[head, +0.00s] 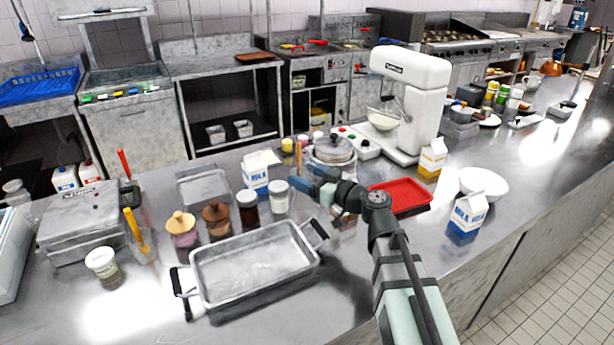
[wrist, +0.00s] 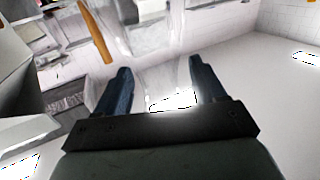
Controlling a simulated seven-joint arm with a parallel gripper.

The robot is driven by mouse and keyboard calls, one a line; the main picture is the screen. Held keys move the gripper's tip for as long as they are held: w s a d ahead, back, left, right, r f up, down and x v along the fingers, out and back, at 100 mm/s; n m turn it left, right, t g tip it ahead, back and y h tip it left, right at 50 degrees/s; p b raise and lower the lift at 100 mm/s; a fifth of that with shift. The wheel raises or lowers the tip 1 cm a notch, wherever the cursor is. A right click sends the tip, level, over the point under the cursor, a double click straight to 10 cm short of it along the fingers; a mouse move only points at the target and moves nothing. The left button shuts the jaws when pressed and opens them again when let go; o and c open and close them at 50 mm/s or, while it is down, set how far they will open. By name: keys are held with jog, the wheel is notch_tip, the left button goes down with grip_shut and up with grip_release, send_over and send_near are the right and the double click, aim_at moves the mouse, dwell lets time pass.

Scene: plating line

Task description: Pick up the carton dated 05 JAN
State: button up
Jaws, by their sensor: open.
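Three milk cartons stand upright on the steel counter in the head view. One white and blue carton (head: 255,172) is left of my gripper, behind the jars. A white and yellow carton (head: 432,158) stands beside the mixer. Another white and blue carton (head: 467,217) stands at the right, in front of the white bowl. No date is legible on any of them. My gripper (head: 308,174) is over the middle of the counter, apart from the cartons. In the wrist view my gripper (wrist: 158,80) is open, with nothing evident between its blue fingers.
A metal roasting pan (head: 255,265) lies in front, with lidded jars (head: 216,220) behind it. A red tray (head: 402,196), a white stand mixer (head: 410,100) and a white bowl (head: 484,182) stand to the right. An orange-brown stick (wrist: 97,35) shows in the wrist view.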

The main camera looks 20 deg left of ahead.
jog(key=shift+r, duration=0.15)
jog(key=v, duration=0.6)
jog(key=shift+s+d, duration=0.15)
jog(key=shift+d, duration=0.1)
jog(key=shift+s+d, duration=0.1)
jog(key=shift+d, duration=0.3)
jog(key=shift+c, duration=1.1)
jog(key=c, duration=0.4)
jog(key=shift+c, duration=0.2)
